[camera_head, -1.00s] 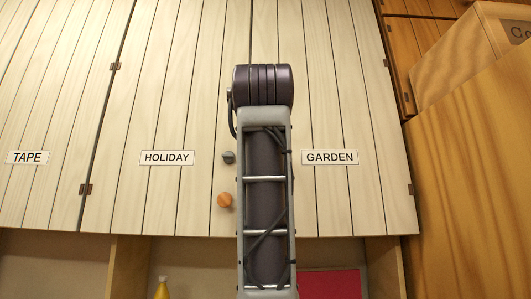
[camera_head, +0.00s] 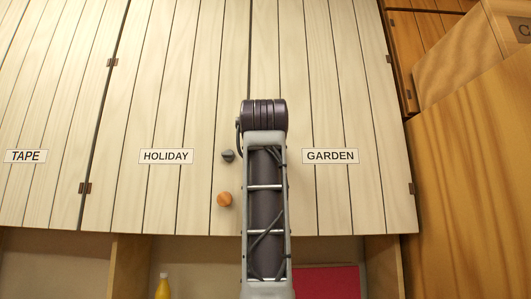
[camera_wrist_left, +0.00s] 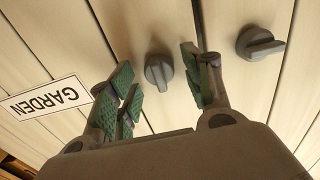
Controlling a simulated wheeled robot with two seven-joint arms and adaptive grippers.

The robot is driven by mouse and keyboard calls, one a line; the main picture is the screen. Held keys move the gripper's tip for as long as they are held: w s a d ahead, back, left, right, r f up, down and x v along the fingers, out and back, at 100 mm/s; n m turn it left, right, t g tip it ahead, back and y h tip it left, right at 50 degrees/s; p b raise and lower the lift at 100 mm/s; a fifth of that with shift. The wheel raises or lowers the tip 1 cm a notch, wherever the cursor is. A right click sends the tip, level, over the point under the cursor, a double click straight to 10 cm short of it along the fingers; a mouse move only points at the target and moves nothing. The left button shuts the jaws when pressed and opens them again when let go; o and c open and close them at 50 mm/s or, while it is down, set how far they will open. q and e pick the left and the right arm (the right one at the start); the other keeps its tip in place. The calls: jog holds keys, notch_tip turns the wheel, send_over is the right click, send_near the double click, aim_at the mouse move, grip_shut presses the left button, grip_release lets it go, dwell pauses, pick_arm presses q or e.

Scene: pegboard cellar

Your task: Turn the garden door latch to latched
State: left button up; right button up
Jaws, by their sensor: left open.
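The garden door (camera_head: 335,200), pale planks with a GARDEN label (camera_head: 330,156), stands closed in the head view. The label also shows upside down in the left wrist view (camera_wrist_left: 45,97). The garden latch (camera_wrist_left: 158,72), a dark grey knob with a raised grip, shows in the left wrist view between the fingers; in the head view my arm hides it. My left gripper (camera_wrist_left: 155,88) is open, its green-padded fingers on either side of this knob with gaps visible. Whether the fingertips reach its depth is unclear. My right gripper is in neither view.
A second grey knob (camera_wrist_left: 260,44) sits on the neighbouring holiday door (camera_head: 165,200), close beside my fingers. An orange round knob (camera_head: 224,199) is below it. A yellow bottle (camera_head: 163,288) and a red item (camera_head: 325,282) are under the doors. A wooden panel (camera_head: 470,180) stands right.

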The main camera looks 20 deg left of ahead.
pick_arm(q)
jog(key=c, duration=1)
jog(key=shift+c, duration=0.2)
jog(key=shift+m, duration=0.4)
jog(key=m, duration=1.7)
jog(key=shift+d+f, duration=0.15)
jog(key=shift+f, duration=0.05)
